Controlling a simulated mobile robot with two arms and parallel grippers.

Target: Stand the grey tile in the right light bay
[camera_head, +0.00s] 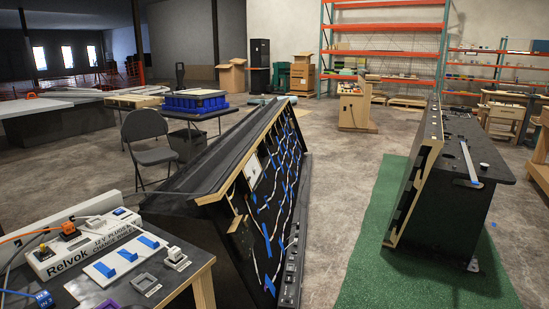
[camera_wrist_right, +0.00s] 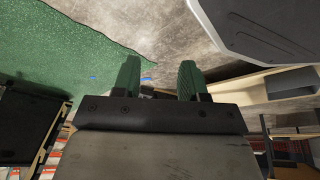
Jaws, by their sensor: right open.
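I cannot pick out the grey tile for certain in either view. Small grey square pieces (camera_head: 145,283) lie on the bench at the lower left of the head view. A console (camera_head: 270,190) with an open side of blue tape and white wires stands in the middle. A second dark console (camera_head: 450,190) stands at the right. I cannot tell which part is the right light bay. My right gripper (camera_wrist_right: 157,80) shows in the wrist view with its two green fingers apart and nothing between them. My left gripper is not in view.
Green matting (camera_head: 365,255) lies under the right console. Bare concrete floor (camera_head: 335,165) lies between the consoles.

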